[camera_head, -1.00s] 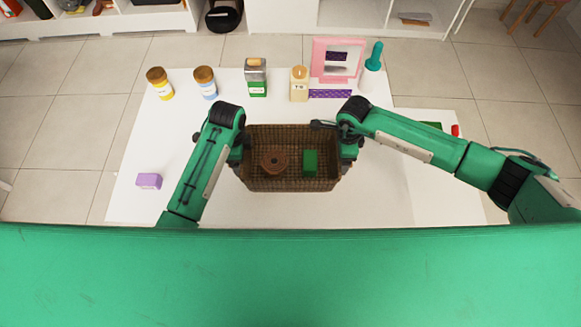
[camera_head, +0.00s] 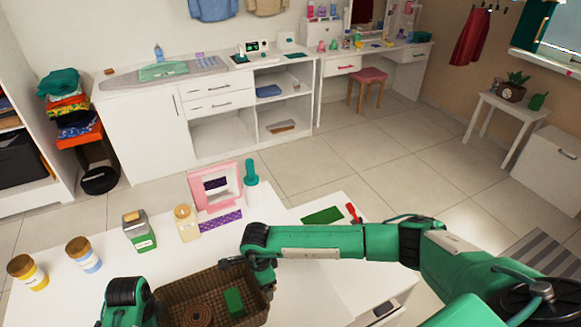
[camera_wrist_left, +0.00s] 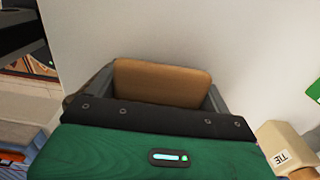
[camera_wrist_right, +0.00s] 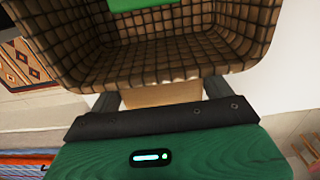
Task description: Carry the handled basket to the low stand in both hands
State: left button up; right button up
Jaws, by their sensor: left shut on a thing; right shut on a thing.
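The brown woven basket (camera_head: 175,296) is at the bottom of the head view, partly cut off. It holds a round brown coiled item (camera_head: 200,316) and a green block (camera_head: 234,302). My left gripper (camera_wrist_left: 163,84) is shut on a tan handle (camera_wrist_left: 160,80) at the basket's left end. My right gripper (camera_wrist_right: 160,94) is shut on the tan handle (camera_wrist_right: 155,95) at the right end; the woven wall is just beyond it. I cannot tell whether the basket clears the white tabletop. A small white table (camera_head: 517,110) stands at the right; I cannot tell whether it is the low stand.
Tiled floor (camera_head: 400,165) is open beyond.

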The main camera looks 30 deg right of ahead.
aim_at(358, 267)
jog(key=l, duration=1.4)
jog(key=i+l, duration=0.15)
jog(key=l, duration=1.25)
